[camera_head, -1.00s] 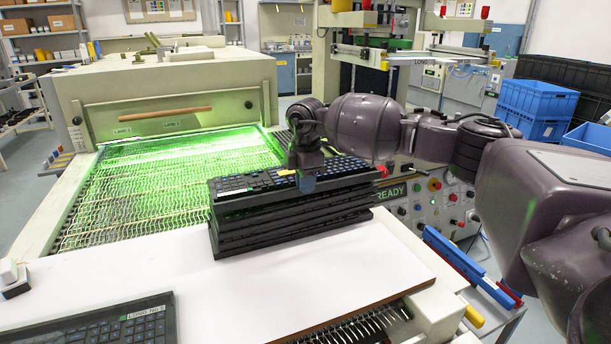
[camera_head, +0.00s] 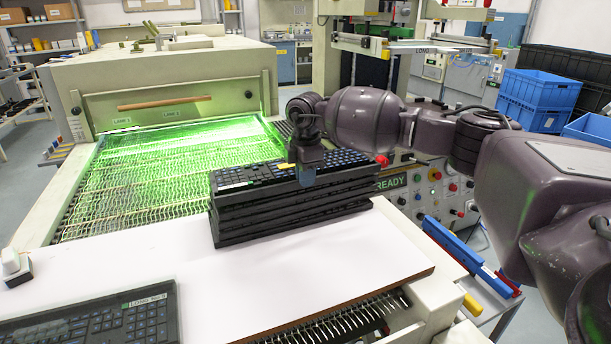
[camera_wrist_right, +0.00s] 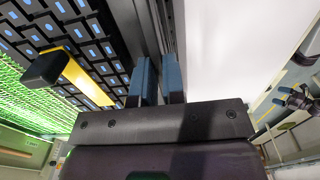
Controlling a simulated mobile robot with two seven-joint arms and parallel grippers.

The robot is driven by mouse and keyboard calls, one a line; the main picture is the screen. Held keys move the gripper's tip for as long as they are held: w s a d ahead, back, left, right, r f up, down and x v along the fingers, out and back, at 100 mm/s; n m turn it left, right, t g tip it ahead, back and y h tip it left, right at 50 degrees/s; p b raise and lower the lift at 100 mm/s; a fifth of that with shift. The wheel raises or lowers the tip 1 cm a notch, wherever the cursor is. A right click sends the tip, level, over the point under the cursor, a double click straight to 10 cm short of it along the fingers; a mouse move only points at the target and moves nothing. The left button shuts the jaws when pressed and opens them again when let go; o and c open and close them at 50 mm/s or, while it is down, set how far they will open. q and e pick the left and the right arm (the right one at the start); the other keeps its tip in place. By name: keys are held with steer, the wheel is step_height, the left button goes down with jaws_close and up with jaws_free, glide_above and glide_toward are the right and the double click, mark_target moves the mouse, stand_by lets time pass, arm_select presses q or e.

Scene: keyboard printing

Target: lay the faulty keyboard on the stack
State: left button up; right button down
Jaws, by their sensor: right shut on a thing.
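A stack of black keyboards (camera_head: 290,213) stands on the white board at the edge of the green-lit mesh belt. The top keyboard (camera_head: 240,178) has blue-marked keys and a yellow strip, and lies flush on the stack. It also shows in the right wrist view (camera_wrist_right: 70,35), with the yellow strip (camera_wrist_right: 85,78) crossing its keys. My right gripper (camera_head: 306,176) is at the near long edge of the top keyboard. Its blue fingers (camera_wrist_right: 159,78) are shut on that edge.
Another black keyboard (camera_head: 95,320) with a green-edged label lies at the near left of the white board (camera_head: 300,285). A small white-topped object (camera_head: 14,264) sits at the left edge. The board between is clear. A control panel (camera_head: 440,185) stands right of the stack.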

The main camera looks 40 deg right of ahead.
arm_select(q)
steer(key=shift+r, duration=0.1)
arm_select(e)
steer(key=shift+f, duration=0.25)
stand_by(0.3)
steer(key=c, duration=1.2)
jaws_free()
steer(key=shift+o, duration=0.4)
steer(key=shift+f, duration=0.1)
steer(key=shift+r+p, duration=1.65)
steer(key=shift+r, duration=1.95)
arm_select(q)
steer(key=shift+t, duration=0.6)
steer(key=r, duration=0.1)
steer(key=w+r, duration=0.1)
steer(key=r, duration=0.1)
steer(key=w+r, duration=0.1)
steer(key=r, duration=0.1)
steer(key=shift+r, duration=0.15)
steer(key=shift+w, duration=0.1)
arm_select(e)
steer(key=shift+f, duration=0.1)
